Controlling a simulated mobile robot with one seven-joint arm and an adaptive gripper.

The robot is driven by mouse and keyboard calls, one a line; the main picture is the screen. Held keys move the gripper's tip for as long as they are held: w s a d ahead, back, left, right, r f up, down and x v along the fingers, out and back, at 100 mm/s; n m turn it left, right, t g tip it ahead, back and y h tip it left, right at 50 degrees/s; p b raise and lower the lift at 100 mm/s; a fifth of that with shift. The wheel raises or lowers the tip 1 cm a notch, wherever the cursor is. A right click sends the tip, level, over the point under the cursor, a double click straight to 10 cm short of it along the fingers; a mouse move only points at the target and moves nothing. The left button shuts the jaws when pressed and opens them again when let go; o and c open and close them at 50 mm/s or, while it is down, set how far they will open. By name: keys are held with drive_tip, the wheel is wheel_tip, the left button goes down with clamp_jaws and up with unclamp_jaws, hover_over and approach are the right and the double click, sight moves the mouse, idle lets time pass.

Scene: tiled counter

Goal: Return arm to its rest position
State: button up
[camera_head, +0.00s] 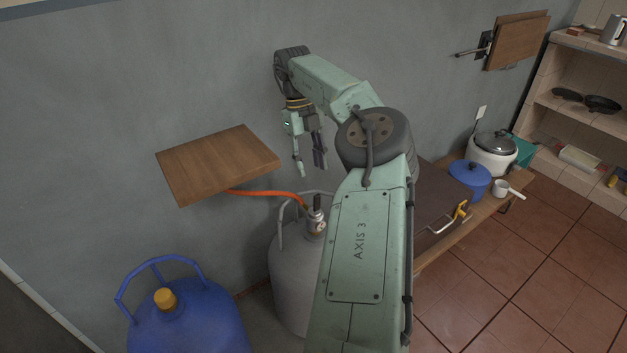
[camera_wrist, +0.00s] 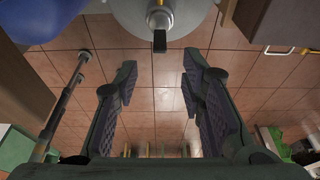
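My gripper (camera_head: 308,170) hangs from my green arm in front of the grey wall, pointing down, to the right of the wooden wall shelf. In the wrist view my gripper (camera_wrist: 158,85) shows two dark padded fingers well apart with nothing between them. Tiled floor shows through the gap. The arm is bent at the elbow, and its large link marked AXIS 3 fills the lower middle of the head view. It hides part of the grey gas cylinder and the counter.
A wooden shelf (camera_head: 215,165) juts from the wall beside the gripper. Below stand a grey cylinder (camera_head: 290,265) with an orange hose (camera_head: 265,193) and a blue cylinder (camera_head: 190,320). On the right bench are a blue pot (camera_head: 469,182) and a white cooker (camera_head: 492,158). Floor tiles (camera_head: 540,280) are clear.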

drive_tip(key=shift+v, duration=1)
